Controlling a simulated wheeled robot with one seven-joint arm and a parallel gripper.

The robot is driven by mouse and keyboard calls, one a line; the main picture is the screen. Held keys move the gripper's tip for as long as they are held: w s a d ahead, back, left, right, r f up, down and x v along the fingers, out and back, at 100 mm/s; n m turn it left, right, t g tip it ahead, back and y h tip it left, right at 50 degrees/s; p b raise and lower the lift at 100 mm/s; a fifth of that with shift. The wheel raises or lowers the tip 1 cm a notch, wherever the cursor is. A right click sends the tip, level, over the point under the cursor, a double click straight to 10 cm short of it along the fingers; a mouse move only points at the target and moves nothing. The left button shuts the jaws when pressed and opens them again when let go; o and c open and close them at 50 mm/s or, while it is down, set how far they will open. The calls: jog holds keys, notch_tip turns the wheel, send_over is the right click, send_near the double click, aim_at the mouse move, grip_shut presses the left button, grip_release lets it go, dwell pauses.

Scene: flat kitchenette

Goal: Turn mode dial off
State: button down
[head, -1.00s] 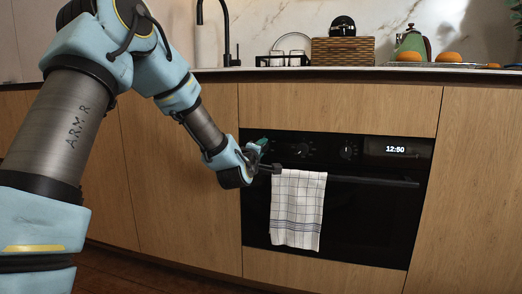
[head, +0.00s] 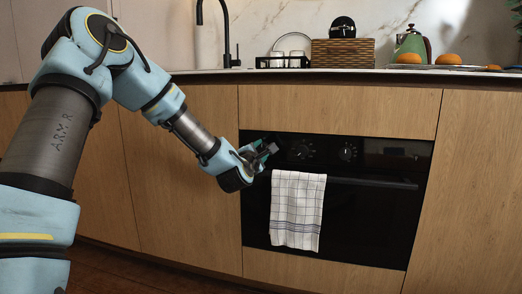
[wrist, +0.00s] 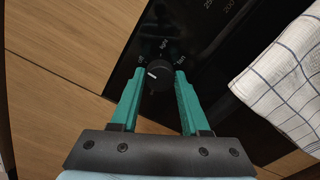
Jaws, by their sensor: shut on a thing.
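The mode dial (wrist: 159,74) is a round black knob on the oven's black panel, with the words off, light and fan around it. Its white pointer mark faces left, close to the off label. My gripper (wrist: 160,76) has its two teal fingers on either side of the dial, shut on it. The oven display (head: 395,151) is dark.
Two other knobs (head: 301,150) (head: 347,152) sit to the right on the panel. A checked towel (head: 297,212) hangs from the oven handle (head: 372,182) just below right of my gripper. The wooden cabinet front (head: 185,205) is flat and clear.

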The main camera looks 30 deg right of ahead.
jog(key=shift+n, duration=0.3)
jog(key=shift+c, duration=2)
grip_release()
jog(key=p+v, duration=0.2)
jog(key=v, duration=0.8)
jog(key=shift+s+a, duration=0.3)
